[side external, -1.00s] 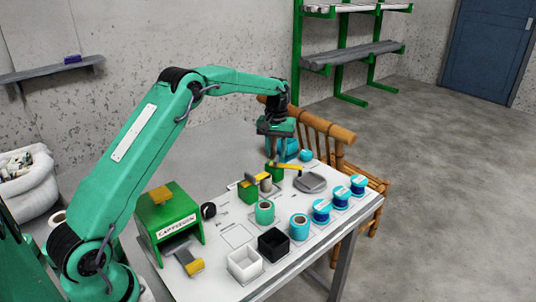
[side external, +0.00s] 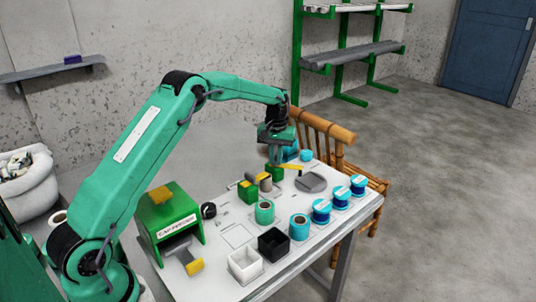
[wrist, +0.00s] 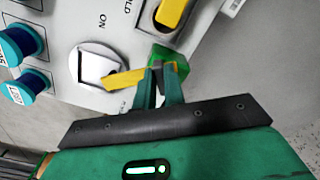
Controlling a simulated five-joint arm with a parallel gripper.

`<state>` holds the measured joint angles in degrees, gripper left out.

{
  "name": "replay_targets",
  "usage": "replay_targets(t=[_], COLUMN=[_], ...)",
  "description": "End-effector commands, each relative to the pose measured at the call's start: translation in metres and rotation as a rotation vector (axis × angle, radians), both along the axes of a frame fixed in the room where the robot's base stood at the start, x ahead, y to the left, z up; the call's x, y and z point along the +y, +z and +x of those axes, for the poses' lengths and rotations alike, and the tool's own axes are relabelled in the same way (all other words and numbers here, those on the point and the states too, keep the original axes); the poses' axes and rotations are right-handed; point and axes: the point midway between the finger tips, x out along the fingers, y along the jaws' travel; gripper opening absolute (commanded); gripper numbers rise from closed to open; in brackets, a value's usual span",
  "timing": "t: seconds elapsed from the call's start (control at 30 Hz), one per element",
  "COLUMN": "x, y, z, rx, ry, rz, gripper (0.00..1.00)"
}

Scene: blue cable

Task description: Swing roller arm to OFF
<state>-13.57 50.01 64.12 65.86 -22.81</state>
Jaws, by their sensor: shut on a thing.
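The yellow roller arm (wrist: 122,79) reaches left from my gripper in the wrist view, with its free end over the edge of a grey dish (wrist: 90,62). In the side view the arm (side external: 292,167) lies beside a small green block (side external: 275,174). My gripper (wrist: 160,88) points down and is shut on the roller arm near the green block (wrist: 172,58). The fingers hide the held part. The printed word ON shows above the arm in the wrist view. The label near its free end is too cut off to read.
A green-and-yellow block (side external: 248,190) with a tan roller stands close by. A teal spool (side external: 265,212), blue spools (side external: 321,211), a black box (side external: 273,243), a white box (side external: 245,265) and a green machine (side external: 169,215) share the white table. A bamboo chair (side external: 330,140) stands behind.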

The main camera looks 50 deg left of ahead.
Motion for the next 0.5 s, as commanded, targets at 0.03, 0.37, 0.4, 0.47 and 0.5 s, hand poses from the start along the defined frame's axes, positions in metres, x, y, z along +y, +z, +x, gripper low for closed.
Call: replay_targets(t=[0.03, 0.37, 0.4, 0.47, 0.5], x=[0.0005, 0.0004, 0.0003, 0.0002, 0.0001], y=[0.0005, 0.0008, 0.0009, 0.0009, 0.0010], z=[-0.0002, 0.0001, 0.0001, 0.0003, 0.0005], rx=[0.000, 0.000, 0.000, 0.000, 0.000], ry=[0.002, 0.059, 0.074, 0.103, 0.126], rz=[0.000, 0.000, 0.000, 0.000, 0.000], gripper=[0.00, 0.00, 0.00, 0.00, 0.00])
